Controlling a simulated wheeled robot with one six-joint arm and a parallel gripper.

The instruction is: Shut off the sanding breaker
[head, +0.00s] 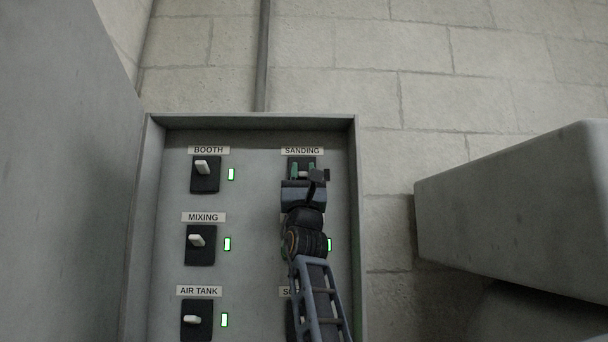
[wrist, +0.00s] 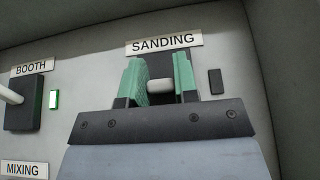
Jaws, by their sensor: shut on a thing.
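The sanding breaker sits at the top right of the panel, under its SANDING label (head: 302,150); the label also shows in the wrist view (wrist: 163,44). Its pale lever (wrist: 160,90) lies between the green fingers of my gripper (wrist: 159,72), which is shut on it. In the head view my gripper (head: 302,171) covers most of this breaker. The small indicator (wrist: 215,82) right of the breaker is dark.
The booth (head: 205,175), mixing (head: 200,245) and air tank (head: 197,320) breakers stand in the left column with lit green indicators. My arm hides the lower right breakers. The panel box's raised rim (head: 355,200) is close on the right. A grey padded block (head: 510,215) stands further right.

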